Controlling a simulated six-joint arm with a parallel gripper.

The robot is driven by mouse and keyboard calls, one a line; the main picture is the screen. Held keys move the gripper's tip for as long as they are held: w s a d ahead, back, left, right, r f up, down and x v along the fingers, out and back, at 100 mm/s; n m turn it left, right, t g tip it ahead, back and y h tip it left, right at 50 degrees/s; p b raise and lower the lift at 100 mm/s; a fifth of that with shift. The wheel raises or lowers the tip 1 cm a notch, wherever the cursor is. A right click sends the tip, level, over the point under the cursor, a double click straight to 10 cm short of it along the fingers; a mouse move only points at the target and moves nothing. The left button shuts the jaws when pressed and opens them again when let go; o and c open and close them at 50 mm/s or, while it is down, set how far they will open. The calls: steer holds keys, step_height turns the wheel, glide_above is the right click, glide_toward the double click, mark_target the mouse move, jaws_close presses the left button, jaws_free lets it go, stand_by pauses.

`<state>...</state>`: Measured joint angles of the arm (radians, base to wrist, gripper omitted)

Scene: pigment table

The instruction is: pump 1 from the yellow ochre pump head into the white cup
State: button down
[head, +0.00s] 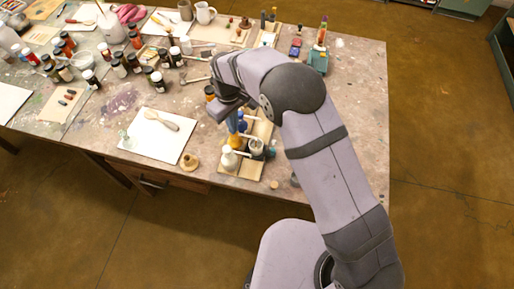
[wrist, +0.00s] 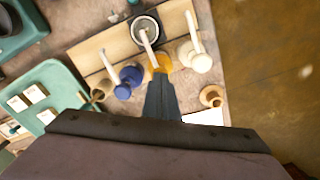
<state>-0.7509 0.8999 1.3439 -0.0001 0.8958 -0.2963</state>
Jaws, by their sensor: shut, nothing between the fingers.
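The yellow ochre pump head (wrist: 161,63) sits between a blue pump head (wrist: 129,75) and a white pump head (wrist: 201,62) in the wrist view.
The pumps stand on a wooden tray (wrist: 92,50). A small tan pot (wrist: 212,96) is close by. A green palette box (wrist: 50,85) lies to the left in the wrist view. White paper (head: 160,145) with a wooden tool lies left of the tray in the head view.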

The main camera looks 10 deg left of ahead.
steer(key=shift+s+f, duration=0.1)
steer(key=shift+f, duration=0.25)
steer(key=shift+d+r, duration=0.1)
steer(key=shift+r, duration=0.05)
steer(key=shift+r+p, duration=0.9)
steer(key=shift+r, duration=0.25)
steer(key=shift+r, duration=0.15)
step_height(320, 180, up, 6)
steer(key=p, duration=0.4)
stand_by(0.6)
